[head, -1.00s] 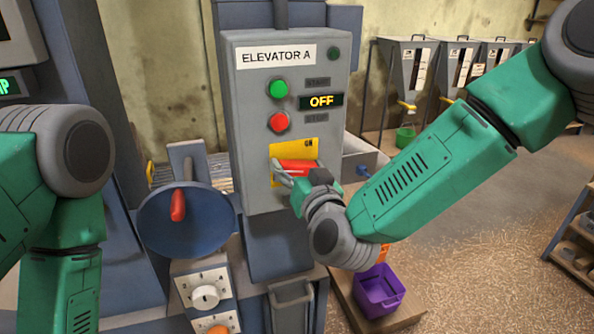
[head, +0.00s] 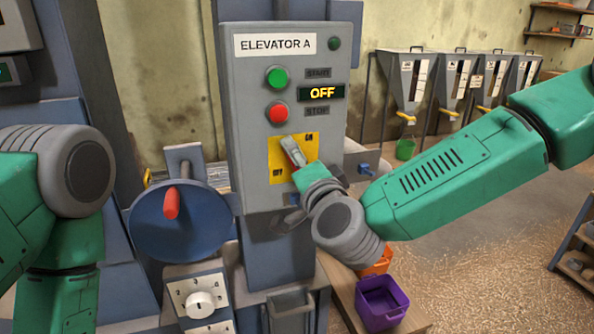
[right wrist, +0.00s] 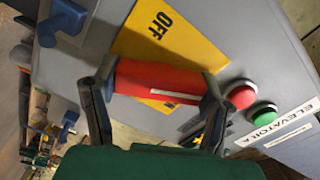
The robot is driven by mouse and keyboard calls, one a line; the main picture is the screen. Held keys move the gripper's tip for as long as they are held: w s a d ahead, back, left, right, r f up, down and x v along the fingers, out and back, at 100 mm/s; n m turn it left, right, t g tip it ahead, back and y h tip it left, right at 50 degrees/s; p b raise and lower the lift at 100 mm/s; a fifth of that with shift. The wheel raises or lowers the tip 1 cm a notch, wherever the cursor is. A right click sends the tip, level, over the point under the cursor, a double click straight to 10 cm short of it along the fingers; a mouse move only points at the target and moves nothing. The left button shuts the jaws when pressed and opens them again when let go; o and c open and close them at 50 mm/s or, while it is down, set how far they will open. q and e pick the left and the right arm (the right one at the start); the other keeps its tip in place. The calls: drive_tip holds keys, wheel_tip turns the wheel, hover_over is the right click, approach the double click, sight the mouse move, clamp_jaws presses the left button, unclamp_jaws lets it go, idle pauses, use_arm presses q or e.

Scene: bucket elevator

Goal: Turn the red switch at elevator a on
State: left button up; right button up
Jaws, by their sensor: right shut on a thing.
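The grey control box (head: 240,120) labelled ELEVATOR A stands in the middle of the head view, and its display (head: 322,93) reads OFF. Its yellow plate (head: 279,172) carries ON at upper right and OFF at lower left. My right gripper (head: 290,148) is over this plate and hides the switch in the head view. In the right wrist view, the red switch handle (right wrist: 150,80) lies between the two fingers of my right gripper (right wrist: 160,82), which is shut on it. My left arm shows at the left edge; its gripper is out of view.
A green button (head: 277,77) and a red button (head: 277,113) sit above the plate. A blue wheel (head: 150,228) with a red handle is to the left. Purple (head: 382,303) and orange (head: 378,262) bins stand below at right. Several hoppers (head: 400,80) line the back wall.

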drive_tip(key=m, duration=0.1)
drive_tip(key=m+b, duration=0.1)
drive_tip(key=m, duration=0.1)
drive_tip(key=m+b, duration=0.1)
drive_tip(key=shift+f+m, duration=0.3)
idle(0.5)
drive_tip(key=o, duration=1.1)
drive_tip(key=shift+d, duration=0.1)
drive_tip(key=shift+r, duration=0.1)
drive_tip(key=shift+s+d, duration=0.1)
drive_tip(key=shift+s, duration=0.15)
drive_tip(key=v, duration=1.1)
drive_tip(key=shift+s, duration=0.15)
